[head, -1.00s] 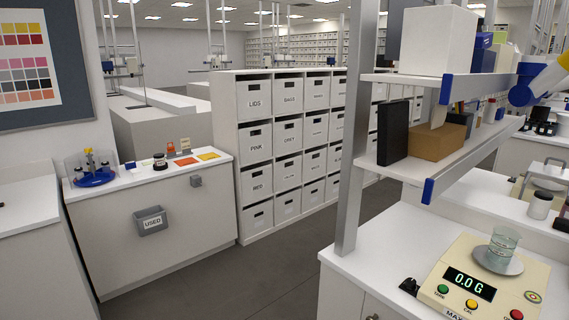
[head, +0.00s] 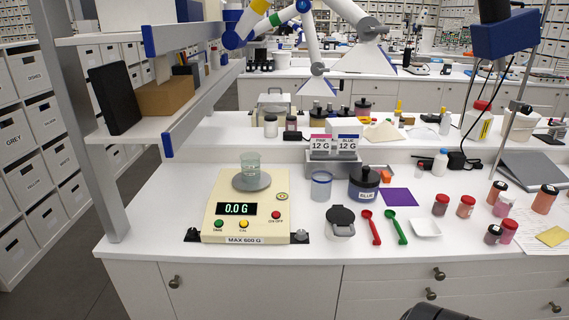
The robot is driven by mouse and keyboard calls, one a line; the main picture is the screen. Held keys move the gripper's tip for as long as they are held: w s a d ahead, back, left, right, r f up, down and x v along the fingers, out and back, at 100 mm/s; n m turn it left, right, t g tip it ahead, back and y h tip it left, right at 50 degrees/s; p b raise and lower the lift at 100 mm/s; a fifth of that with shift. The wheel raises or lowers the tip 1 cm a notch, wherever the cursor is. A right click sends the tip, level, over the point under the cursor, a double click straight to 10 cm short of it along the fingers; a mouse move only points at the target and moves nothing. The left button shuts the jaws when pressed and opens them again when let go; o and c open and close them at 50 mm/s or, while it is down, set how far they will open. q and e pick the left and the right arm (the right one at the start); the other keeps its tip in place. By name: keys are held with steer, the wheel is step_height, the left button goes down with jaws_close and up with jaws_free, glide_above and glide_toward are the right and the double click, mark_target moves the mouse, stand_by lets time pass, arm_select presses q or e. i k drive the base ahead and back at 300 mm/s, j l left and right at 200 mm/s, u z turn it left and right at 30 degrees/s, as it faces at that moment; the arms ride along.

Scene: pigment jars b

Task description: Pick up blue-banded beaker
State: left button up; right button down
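The blue-banded beaker (head: 321,185) stands upright on the white bench in the head view. It is clear glass with a blue band near its rim, just right of the balance and left of the dark jar labelled BLUE (head: 364,186). Another glass beaker (head: 251,165), with a greenish tint, stands on the pan of the cream balance (head: 230,235), whose display reads 0.0 G. I see neither gripper's fingers. A dark rounded shape at the bottom edge is cut off, and I cannot tell what it is.
A dark-lidded container (head: 340,222), a red scoop (head: 371,227) and a green scoop (head: 396,227) lie in front of the beaker. Label cards (head: 333,143) stand behind it. Small red jars (head: 466,206) are at right. A shelf (head: 190,110) overhangs the left.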

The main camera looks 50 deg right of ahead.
mark_target(321, 185)
steer(key=z, duration=1.8)
